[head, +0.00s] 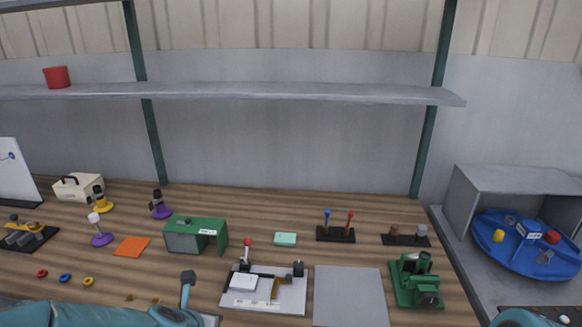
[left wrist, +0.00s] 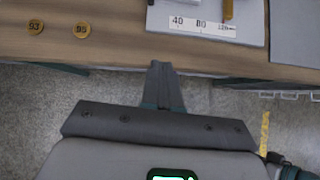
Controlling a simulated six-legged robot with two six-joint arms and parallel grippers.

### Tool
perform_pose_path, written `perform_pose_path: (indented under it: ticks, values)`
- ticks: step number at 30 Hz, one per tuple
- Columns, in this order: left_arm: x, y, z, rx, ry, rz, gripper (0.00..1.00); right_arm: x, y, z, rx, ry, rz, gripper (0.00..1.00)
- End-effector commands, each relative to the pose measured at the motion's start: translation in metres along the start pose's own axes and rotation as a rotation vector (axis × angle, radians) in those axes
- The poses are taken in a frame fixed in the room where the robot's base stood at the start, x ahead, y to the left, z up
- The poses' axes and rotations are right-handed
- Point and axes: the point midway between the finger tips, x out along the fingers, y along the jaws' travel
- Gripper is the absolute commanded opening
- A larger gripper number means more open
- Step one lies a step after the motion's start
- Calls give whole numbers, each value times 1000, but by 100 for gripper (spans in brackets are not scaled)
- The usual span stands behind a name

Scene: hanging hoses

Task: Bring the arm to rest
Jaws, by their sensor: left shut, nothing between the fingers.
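My left arm comes in along the bottom left of the head view. Its gripper (head: 188,277) points up in front of the worktop's near edge, left of the white board with a ruler strip. In the left wrist view the same gripper (left wrist: 161,68) has its two dark fingers together with nothing between them. My right gripper is not in view; only a teal piece of mine shows at the bottom right of the head view.
The worktop holds the ruler board (head: 233,300), a grey plate (head: 349,297), a green machine (head: 405,283) and a green box (head: 205,236). Two numbered brass discs (left wrist: 35,27) lie near the front edge. A blue turntable (head: 510,260) stands at right. Floor space below the edge looks clear.

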Motion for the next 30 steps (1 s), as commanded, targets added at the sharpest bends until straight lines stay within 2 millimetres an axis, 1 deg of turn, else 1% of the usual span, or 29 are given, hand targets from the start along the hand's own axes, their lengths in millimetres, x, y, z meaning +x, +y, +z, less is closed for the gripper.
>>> perform_pose_path:
  ticks: [1, 2, 3, 5, 6, 8, 9, 11, 12, 14, 15, 17, 18, 21, 25, 30]
  values:
    - [18, -3, -31, 6, 77, -12, 0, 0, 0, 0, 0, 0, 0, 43]
    - [28, -6, -51, 25, 124, -23, 0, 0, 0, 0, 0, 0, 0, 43]
    - [41, -11, -81, 70, 190, -44, 0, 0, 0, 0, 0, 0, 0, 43]
    - [56, -21, -130, 219, 286, -98, 0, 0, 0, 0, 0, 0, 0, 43]
    - [62, -29, -163, 371, 338, -155, 0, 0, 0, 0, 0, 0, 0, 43]
    - [66, -43, -212, 653, 392, -277, 0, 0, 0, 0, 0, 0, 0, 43]
    - [65, -53, -241, 864, 401, -376, 0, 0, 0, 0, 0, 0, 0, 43]
    - [61, -67, -273, 1161, 370, -520, 0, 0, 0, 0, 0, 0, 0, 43]
    - [57, -76, -290, 1350, 326, -611, 0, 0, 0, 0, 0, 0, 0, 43]
    - [51, -88, -307, 1623, 229, -728, 0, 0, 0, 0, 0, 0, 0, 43]
    - [47, -94, -314, 1793, 151, -792, 0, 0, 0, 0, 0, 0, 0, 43]
    - [43, -101, -318, 2021, 27, -853, 0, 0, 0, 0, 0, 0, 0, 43]
    - [42, -103, -317, 2154, -50, -870, 0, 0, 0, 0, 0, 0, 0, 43]
    - [41, -106, -315, 2401, -200, -893, 0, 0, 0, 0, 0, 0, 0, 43]
    - [42, -106, -313, 2548, -282, -897, 0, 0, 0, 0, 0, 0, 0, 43]
    - [42, -106, -313, 2583, -301, -898, 0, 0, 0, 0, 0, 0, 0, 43]
